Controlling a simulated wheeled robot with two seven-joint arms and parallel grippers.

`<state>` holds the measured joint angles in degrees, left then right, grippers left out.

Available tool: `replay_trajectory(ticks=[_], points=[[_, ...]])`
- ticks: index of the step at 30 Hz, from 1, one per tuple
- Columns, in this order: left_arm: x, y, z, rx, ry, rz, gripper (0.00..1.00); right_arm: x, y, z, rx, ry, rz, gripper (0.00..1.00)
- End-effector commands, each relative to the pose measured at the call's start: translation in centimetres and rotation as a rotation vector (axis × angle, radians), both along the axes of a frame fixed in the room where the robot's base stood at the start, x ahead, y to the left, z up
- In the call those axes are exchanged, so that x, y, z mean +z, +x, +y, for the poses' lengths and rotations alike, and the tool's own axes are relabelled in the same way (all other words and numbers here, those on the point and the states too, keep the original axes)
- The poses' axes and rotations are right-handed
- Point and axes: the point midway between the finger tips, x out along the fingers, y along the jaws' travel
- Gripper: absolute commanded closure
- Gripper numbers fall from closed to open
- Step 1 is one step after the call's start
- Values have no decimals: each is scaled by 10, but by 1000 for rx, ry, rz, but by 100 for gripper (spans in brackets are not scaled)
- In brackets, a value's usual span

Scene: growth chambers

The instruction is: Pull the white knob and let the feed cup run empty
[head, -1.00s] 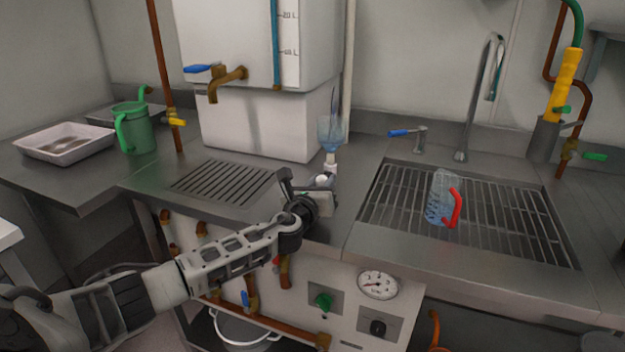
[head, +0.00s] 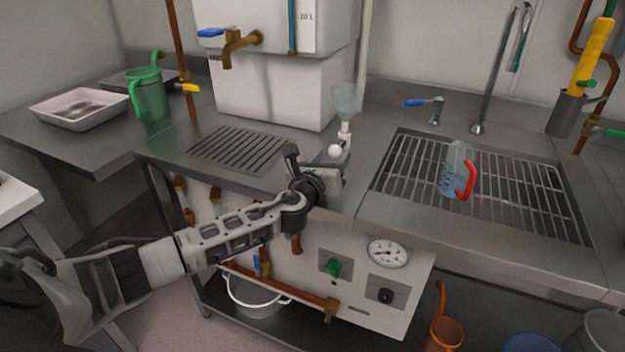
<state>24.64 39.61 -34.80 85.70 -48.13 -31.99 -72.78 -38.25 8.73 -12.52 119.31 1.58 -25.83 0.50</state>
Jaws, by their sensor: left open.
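The feed cup (head: 345,100) is a clear funnel-shaped cup upright on a white stem at the bench's front middle. It looks pale, with no clear blue liquid visible. The round white knob (head: 335,151) sits just below and left of it, at the stem's base. My left gripper (head: 317,166) is open, just in front of the knob; whether a finger touches the knob I cannot tell. My right gripper is not in view.
A clear jug with a red handle (head: 454,170) stands on the sink grate (head: 520,200) at right. A white tank with a brass tap (head: 238,42) stands behind. A green jug (head: 151,95) and white tray (head: 80,110) are at left.

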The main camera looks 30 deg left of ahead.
Motion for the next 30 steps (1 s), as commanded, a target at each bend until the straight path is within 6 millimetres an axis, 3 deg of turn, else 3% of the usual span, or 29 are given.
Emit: replay_trajectory(ticks=[9, 15, 21, 30], points=[[-2, -78, -12, -2, 1, 4, 48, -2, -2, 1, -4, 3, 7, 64], [-1, -115, -18, -2, 2, 3, 48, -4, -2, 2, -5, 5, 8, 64], [0, -131, -20, 1, 0, 1, 48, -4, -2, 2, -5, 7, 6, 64], [0, -133, -20, 2, 1, 1, 48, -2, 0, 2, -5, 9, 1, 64]])
